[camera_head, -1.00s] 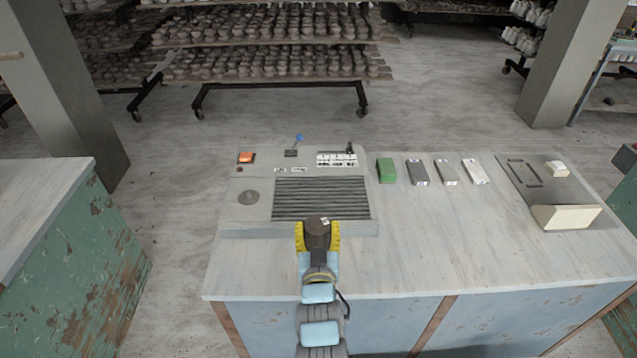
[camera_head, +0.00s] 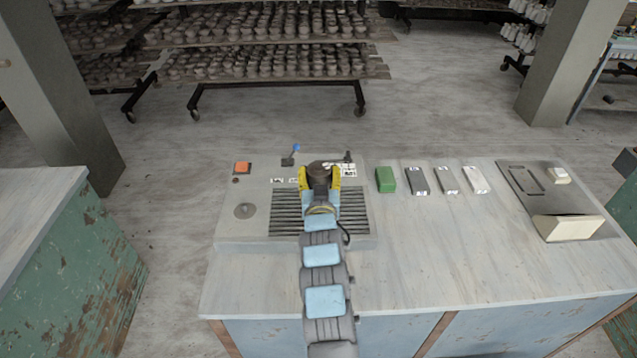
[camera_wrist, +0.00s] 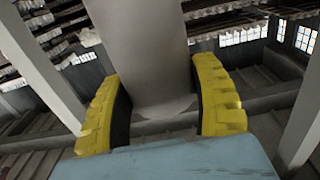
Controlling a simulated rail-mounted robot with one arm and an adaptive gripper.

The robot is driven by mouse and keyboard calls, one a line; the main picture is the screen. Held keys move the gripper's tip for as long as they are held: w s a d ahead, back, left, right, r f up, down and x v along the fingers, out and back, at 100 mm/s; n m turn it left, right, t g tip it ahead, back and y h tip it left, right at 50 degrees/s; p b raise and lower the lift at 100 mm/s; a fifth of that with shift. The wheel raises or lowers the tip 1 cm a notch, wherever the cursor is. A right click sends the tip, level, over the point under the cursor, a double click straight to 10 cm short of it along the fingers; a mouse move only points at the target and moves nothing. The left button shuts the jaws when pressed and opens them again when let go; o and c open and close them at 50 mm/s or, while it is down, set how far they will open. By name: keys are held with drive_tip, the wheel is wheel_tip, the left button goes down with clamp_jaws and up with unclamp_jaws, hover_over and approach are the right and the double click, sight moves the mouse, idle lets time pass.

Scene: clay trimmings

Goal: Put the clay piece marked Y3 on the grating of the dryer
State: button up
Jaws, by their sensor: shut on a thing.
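My gripper (camera_head: 320,180) has yellow padded fingers and is shut on a dark brown-grey clay piece (camera_head: 319,170). In the wrist view the clay piece (camera_wrist: 145,50) stands between the two yellow fingers and looks grey and smooth. I cannot read a mark on it. The dryer (camera_head: 240,225) is a grey box on the bench with a dark slatted grating (camera_head: 285,212). My gripper and the clay piece are over the far part of the grating, and my arm hides its middle. I cannot tell how high the piece is above it.
The dryer's back has an orange button (camera_head: 242,168), a blue-tipped lever (camera_head: 295,149) and white labels (camera_head: 342,170). Right of it stand a green block (camera_head: 386,180), several grey blocks (camera_head: 417,181) and a dark plate with a pale wedge (camera_head: 567,228). The bench front (camera_head: 450,265) is clear.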

drive_tip(key=w, duration=0.1)
drive_tip(key=w+f, duration=0.1)
drive_tip(key=w, duration=0.1)
drive_tip(key=w+f, duration=0.1)
drive_tip(key=shift+w, duration=0.4)
drive_tip(key=w+f+b, duration=0.1)
drive_tip(key=w+f, duration=0.3)
drive_tip(key=f, duration=0.1)
drive_tip(key=shift+b, duration=0.3)
drive_tip(key=shift+w+f, duration=0.1)
drive_tip(key=shift+w, duration=0.05)
wheel_tip(320, 180, down, 4)
drive_tip(key=shift+w+r+b, duration=0.15)
drive_tip(key=shift+r+b, duration=0.1)
drive_tip(key=shift+b, duration=0.3)
